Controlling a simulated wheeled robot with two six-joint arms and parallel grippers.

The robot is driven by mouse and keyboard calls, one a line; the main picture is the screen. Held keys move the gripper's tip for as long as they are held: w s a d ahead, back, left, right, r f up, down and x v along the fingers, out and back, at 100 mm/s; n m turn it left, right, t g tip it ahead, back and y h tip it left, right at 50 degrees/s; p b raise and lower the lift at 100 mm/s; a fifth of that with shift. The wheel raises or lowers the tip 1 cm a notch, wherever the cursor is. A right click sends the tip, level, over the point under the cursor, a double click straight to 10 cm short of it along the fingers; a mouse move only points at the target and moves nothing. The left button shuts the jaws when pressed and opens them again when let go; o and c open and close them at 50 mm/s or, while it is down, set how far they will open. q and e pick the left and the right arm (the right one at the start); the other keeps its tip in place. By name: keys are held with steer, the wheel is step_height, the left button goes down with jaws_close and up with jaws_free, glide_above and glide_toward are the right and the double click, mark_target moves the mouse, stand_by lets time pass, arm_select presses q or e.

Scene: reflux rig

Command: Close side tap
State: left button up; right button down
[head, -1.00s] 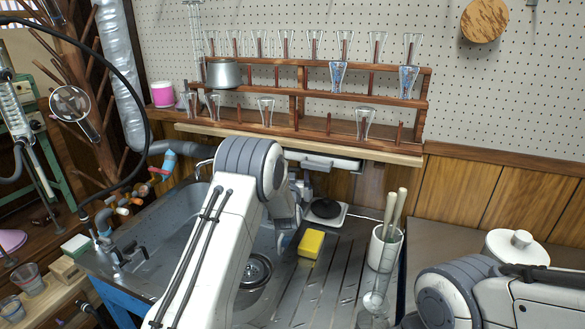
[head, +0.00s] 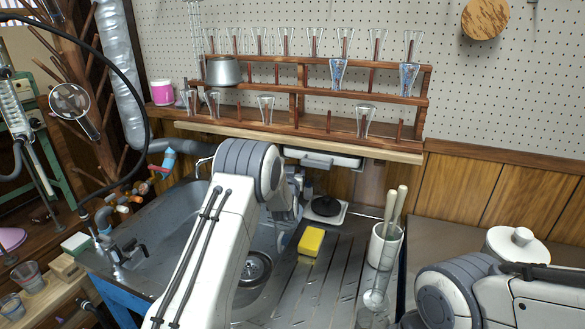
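Two taps show, and I cannot tell which one is the side tap. A dark metal tap (head: 125,253) with handles stands on the left rim of the sink (head: 168,232). A blue fitting with a red handle (head: 168,160) is at the back left, beside a curved metal spout. I cannot read whether either is open or closed. My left arm reaches up over the sink; its wrist and gripper end (head: 297,188) are partly hidden behind the elbow, and its fingers cannot be made out. It is well right of both taps. My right arm is at the lower right, its gripper outside the picture.
A wooden rack (head: 300,95) with glasses overhangs the back. A black hose (head: 136,80) hangs at left. The left sink basin is clear.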

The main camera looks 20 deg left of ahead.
arm_select(q)
steer(key=m+h+b, duration=0.1)
steer(key=h+b, duration=0.1)
steer(key=shift+a+f+m+h, duration=0.1)
steer(key=shift+m+h, duration=0.3)
steer(key=shift+m+h+b, duration=0.4)
steer(key=shift+m+h, duration=0.3)
steer(key=shift+h, duration=0.4)
steer(key=o, duration=1.3)
steer(key=shift+s+a+b, duration=0.15)
steer(key=shift+s+b, duration=0.15)
steer(key=shift+s, duration=4.9)
